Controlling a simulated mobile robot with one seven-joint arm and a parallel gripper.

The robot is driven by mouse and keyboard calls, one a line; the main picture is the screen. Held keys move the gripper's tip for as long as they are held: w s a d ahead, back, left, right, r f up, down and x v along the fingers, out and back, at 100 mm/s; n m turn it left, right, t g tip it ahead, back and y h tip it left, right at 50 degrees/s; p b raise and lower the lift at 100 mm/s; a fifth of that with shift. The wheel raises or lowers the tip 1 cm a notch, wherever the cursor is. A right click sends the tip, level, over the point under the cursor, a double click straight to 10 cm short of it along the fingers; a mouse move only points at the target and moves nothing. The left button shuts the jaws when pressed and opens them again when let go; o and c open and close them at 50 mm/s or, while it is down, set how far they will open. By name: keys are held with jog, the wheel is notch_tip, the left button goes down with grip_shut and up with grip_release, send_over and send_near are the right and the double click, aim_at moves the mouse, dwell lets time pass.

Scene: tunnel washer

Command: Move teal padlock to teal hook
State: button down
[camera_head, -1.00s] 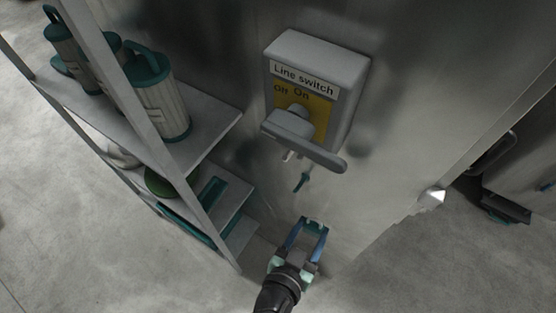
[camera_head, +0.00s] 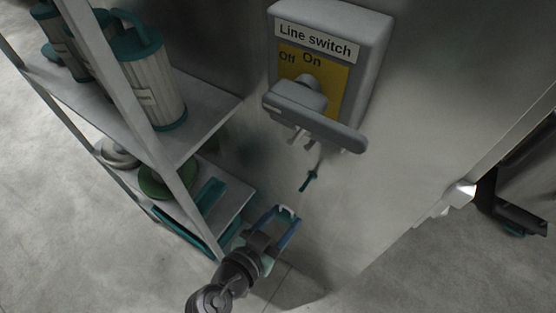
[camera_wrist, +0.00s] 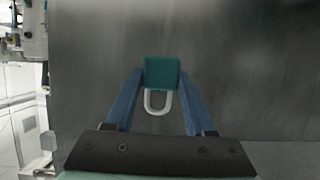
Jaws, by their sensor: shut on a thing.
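My gripper (camera_head: 283,213) is shut on the teal padlock in front of the metal wall, low beside the shelf. In the wrist view the padlock (camera_wrist: 161,73) has a square teal body between the fingertips and a pale U-shaped shackle below it in the picture. In the head view the padlock is small and partly hidden by the fingers. A small teal hook (camera_head: 309,180) is on the wall below the line switch, up and to the right of my gripper and apart from the padlock. I cannot make out the hook in the wrist view.
A grey line switch box (camera_head: 334,25) with a lever handle (camera_head: 318,123) is on the wall above the hook. A metal shelf (camera_head: 205,130) with teal-lidded canisters (camera_head: 150,85) stands close on the left. The wall right of the hook is clear.

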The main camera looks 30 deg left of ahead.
jog(key=shift+w+r+x, duration=0.1)
jog(key=shift+r+x, duration=0.2)
jog(key=shift+x, duration=1.1)
jog(key=shift+w+r+x, duration=0.1)
jog(key=shift+r+x, duration=0.15)
jog(key=shift+x, duration=1.15)
jog(key=shift+w+r+x, duration=0.15)
jog(key=shift+r+x, duration=0.15)
jog(key=shift+x, duration=1.1)
jog(key=shift+c, duration=0.9)
grip_release()
jog(key=shift+s, duration=0.15)
jog(key=b+v, duration=0.2)
jog(key=v, duration=1)
jog(key=shift+s+r, duration=0.25)
jog(key=shift+s, duration=0.05)
